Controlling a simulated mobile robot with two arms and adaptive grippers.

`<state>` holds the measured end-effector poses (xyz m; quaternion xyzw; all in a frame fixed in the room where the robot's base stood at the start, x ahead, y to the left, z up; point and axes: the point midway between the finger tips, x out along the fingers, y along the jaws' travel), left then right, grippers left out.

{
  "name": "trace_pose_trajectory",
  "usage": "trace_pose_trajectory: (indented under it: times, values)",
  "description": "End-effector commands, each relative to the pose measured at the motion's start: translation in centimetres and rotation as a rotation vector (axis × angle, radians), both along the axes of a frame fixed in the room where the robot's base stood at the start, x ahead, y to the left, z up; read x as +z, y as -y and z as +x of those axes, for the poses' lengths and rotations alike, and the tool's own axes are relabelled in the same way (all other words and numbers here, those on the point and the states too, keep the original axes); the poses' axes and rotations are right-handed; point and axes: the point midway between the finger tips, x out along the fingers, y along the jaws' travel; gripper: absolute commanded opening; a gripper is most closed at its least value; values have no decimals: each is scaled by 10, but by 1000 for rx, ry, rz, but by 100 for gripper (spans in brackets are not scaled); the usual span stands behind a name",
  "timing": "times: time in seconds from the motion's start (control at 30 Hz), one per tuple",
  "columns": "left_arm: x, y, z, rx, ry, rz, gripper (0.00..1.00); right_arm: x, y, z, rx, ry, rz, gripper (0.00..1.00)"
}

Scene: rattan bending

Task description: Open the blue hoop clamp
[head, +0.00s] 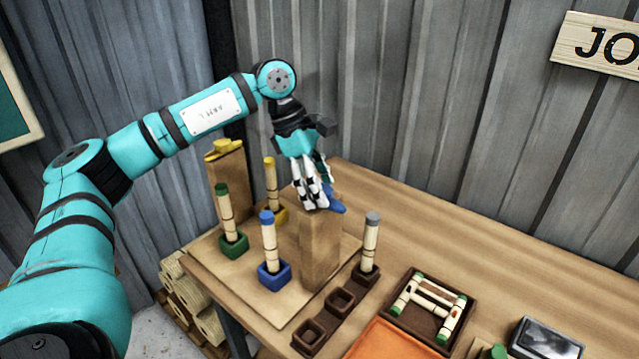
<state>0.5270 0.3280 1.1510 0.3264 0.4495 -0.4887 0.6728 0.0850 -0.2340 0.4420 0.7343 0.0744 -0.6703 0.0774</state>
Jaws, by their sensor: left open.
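The blue hoop clamp (336,205) sits on top of a tall wooden block (321,250) near the middle of the bench. Only part of it shows beside the fingers. My left gripper (319,206) is over the block top, fingers pointing down at the blue clamp. Its fingers partly hide the clamp, and I cannot tell whether they touch it. A yellow clamp (223,148) sits on another wooden block (231,182) further left. My right gripper is not in view.
Upright rattan pieces stand in a green socket (233,245), a blue socket (274,275) and a yellow socket (276,214). A grey-capped piece (371,240) stands in a dark holder. A tray (401,328) holds rattan pieces. The bench's right back (480,240) is clear.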

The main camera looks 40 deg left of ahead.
Motion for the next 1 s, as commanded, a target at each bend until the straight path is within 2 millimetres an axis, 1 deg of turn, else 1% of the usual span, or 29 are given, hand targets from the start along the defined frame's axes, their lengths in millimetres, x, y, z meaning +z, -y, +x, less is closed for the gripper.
trace_pose_trajectory:
  times: [0.03, 0.07, 0.4, 0.47, 0.77, 1.0]
  values:
    - [0, 0, 0, 0, 0, 0, 62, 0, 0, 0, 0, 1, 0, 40]
    - [0, 0, 0, 0, 0, 0, 58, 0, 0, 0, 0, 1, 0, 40]
    - [0, 0, 0, 0, 0, 0, 14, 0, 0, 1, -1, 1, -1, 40]
    - [1, 0, 0, 0, 1, 0, 7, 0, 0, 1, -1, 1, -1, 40]
    - [0, 0, 0, 38, 1, 0, 7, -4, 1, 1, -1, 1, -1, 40]
    - [-2, 0, -1, 176, 3, 0, 7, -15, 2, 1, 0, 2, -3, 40]
